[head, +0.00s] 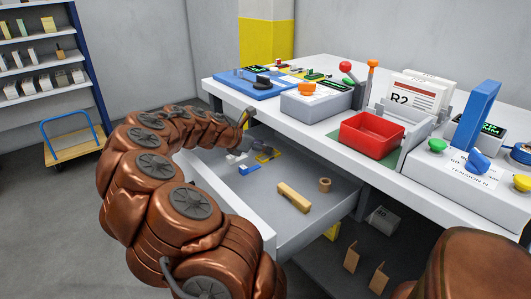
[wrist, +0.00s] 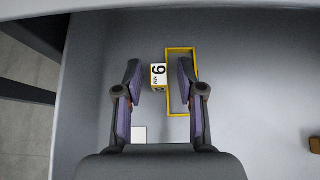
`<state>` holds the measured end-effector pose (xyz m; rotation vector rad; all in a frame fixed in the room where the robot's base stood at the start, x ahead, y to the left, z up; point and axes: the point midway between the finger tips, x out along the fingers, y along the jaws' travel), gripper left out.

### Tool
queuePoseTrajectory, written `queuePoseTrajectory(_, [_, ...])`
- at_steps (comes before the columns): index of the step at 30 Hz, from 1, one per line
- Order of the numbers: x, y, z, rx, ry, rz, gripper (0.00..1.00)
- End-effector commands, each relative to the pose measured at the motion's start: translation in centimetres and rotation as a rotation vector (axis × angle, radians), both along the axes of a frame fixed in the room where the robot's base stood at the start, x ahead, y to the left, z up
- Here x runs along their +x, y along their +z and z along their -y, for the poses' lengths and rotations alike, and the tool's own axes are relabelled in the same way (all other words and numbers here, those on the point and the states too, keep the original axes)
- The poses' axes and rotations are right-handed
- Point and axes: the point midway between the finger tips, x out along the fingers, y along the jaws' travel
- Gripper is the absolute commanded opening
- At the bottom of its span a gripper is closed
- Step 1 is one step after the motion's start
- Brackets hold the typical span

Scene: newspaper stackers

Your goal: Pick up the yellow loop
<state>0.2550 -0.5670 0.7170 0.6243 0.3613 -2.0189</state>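The yellow loop (wrist: 169,92) is a thin rectangular frame lying in the open grey drawer. It also shows in the head view (head: 268,154), small, near the drawer's back. A small block (wrist: 158,75) with a white face marked with a digit and "MM" sits just left of the loop. My gripper (wrist: 158,62) is open above the drawer, one finger on each side of the block. Its right finger overlaps the loop's inside in the picture; the height between them cannot be told. Nothing is held. In the head view, my gripper (head: 244,118) shows small at the arm's end.
The drawer (head: 315,230) also holds a tan block (head: 294,197), a tan ring (head: 325,184) and a blue piece (head: 250,169). The white table (head: 330,65) above carries a red tray (head: 372,134) and several devices. A white piece (wrist: 139,134) lies near the left finger.

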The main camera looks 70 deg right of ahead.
Motion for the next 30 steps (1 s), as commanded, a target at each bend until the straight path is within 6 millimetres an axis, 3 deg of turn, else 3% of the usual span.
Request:
queuePoseTrajectory(1, [0.0,0.0,0.0,0.000,0.000,0.000,0.30])
queuePoseTrajectory(10, [0.0,0.0,0.0,0.000,0.000,0.000,0.00])
queuePoseTrajectory(20, [0.0,0.2,0.0,0.000,0.000,0.000,0.00])
queuePoseTrajectory(30, [0.1,3.7,0.0,0.001,0.001,0.003,0.00])
